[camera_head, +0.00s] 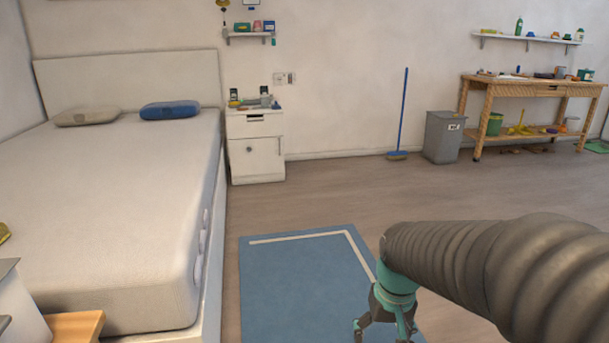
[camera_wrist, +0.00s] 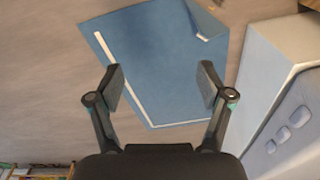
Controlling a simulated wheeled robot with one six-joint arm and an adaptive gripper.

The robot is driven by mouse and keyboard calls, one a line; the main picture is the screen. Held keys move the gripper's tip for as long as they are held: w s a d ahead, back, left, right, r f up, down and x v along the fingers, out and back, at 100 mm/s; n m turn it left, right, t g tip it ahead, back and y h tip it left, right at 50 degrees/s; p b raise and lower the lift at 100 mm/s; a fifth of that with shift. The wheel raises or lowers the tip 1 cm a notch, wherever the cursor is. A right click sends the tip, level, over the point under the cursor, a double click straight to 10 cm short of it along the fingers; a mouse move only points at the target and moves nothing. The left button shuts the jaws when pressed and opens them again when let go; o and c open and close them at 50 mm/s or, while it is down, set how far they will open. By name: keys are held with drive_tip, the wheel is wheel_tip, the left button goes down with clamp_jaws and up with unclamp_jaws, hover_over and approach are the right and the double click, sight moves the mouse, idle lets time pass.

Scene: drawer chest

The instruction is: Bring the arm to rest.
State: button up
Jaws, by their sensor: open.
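My gripper (camera_head: 386,328) hangs low at the front right in the head view, below my ribbed dark arm, over the blue mat on the floor. In the wrist view my gripper (camera_wrist: 163,85) shows two dark fingers spread wide apart with nothing between them but the mat beyond. The fingers look empty, and no object touches them.
A bed (camera_head: 120,220) fills the left. A white drawer chest (camera_head: 256,160) stands beside it at the wall. The blue mat (camera_head: 290,290) lies on open floor. A grey bin (camera_head: 442,138), a broom (camera_head: 403,115) and a wooden workbench (camera_head: 535,85) stand at the back right.

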drive_tip(key=s+d+r+t+p, duration=0.1)
drive_tip(key=s+r+t+p, duration=0.2)
drive_tip(key=s+r, duration=0.7)
wheel_tip(320, 180, up, 3)
drive_tip(key=shift+s+f+t+p, duration=0.1)
drive_tip(key=shift+s+t+p, duration=0.3)
drive_tip(key=shift+t, duration=0.5)
